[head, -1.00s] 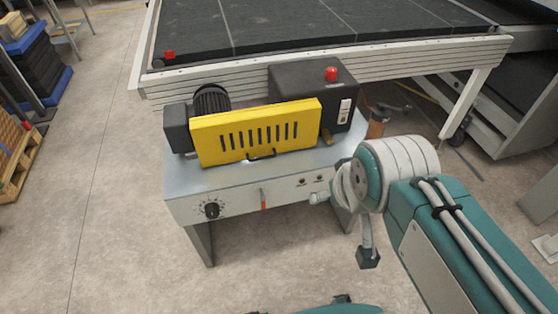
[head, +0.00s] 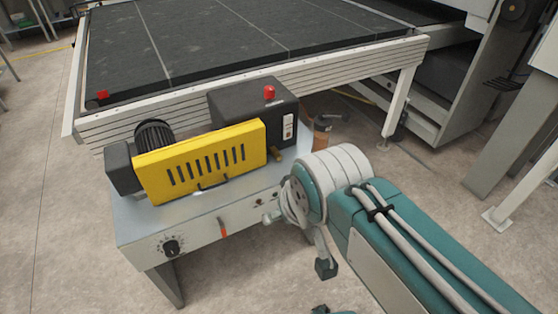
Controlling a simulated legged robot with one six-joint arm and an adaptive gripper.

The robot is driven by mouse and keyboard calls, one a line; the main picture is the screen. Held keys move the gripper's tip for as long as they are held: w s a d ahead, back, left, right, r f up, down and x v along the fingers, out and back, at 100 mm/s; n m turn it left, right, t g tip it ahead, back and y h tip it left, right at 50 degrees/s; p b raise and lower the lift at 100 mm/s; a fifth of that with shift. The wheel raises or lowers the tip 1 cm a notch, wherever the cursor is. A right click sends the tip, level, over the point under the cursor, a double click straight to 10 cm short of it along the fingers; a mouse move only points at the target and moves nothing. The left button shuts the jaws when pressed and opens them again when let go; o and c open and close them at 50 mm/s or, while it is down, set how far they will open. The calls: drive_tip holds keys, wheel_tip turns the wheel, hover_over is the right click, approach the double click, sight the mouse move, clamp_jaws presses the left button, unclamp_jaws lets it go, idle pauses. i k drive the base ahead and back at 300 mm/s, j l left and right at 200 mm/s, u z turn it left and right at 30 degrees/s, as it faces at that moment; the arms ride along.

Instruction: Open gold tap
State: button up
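A small gold-brown tap-like piece (head: 275,154) sticks out at the right end of the yellow slotted cover (head: 200,163), below the black box. It is small, and its handle position cannot be made out. The cover sits on a grey machine table (head: 215,218). My teal and white arm reaches in from the lower right. Its white joint stands in front of the table's right end, to the right of and below the gold piece. I cannot make out my gripper's fingers. Nothing of mine visibly touches the gold piece.
A black box (head: 250,112) with a red button (head: 269,92) stands behind the cover. A black knob (head: 171,247) and a red lever (head: 222,227) are on the table's front. A large black conveyor bed (head: 240,40) lies behind. Floor is free at left and right.

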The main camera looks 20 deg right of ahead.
sight(278, 156)
drive_tip(key=i+l, duration=0.1)
drive_tip(key=l, duration=0.3)
drive_tip(key=i+l+u, duration=0.1)
drive_tip(key=l, duration=0.3)
drive_tip(key=i+l, duration=0.15)
drive_tip(key=l, duration=0.25)
